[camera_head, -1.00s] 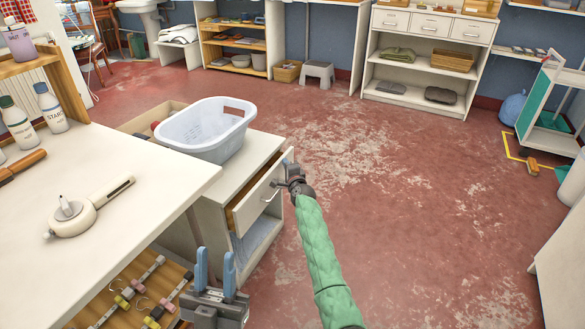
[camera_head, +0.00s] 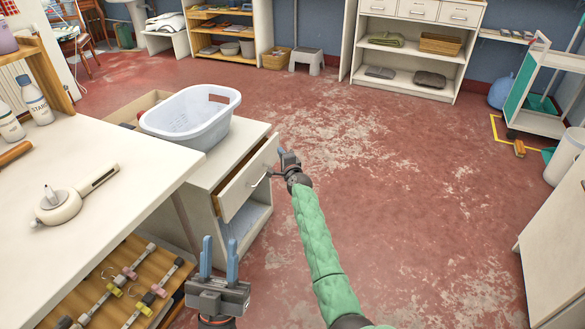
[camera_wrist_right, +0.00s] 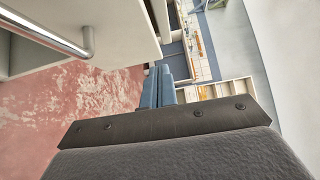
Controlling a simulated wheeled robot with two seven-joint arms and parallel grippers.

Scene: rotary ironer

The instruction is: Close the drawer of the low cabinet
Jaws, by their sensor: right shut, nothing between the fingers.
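The low cabinet (camera_head: 200,178) stands beside the white worktop. Its white drawer (camera_head: 243,188) is partly pulled out, with a narrow wooden side showing behind the front. The bar handle (camera_head: 262,178) is on the drawer front; it also shows in the right wrist view (camera_wrist_right: 86,40). My right gripper (camera_head: 287,158) is shut and empty, beside the far end of the drawer front on its outer side; I cannot tell if it touches. Its closed blue fingers show in the right wrist view (camera_wrist_right: 160,86). My left gripper (camera_head: 219,258) is open and empty, in front of the cabinet.
A white laundry basket (camera_head: 190,117) sits on the cabinet top. The red floor (camera_head: 400,200) to the right is clear.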

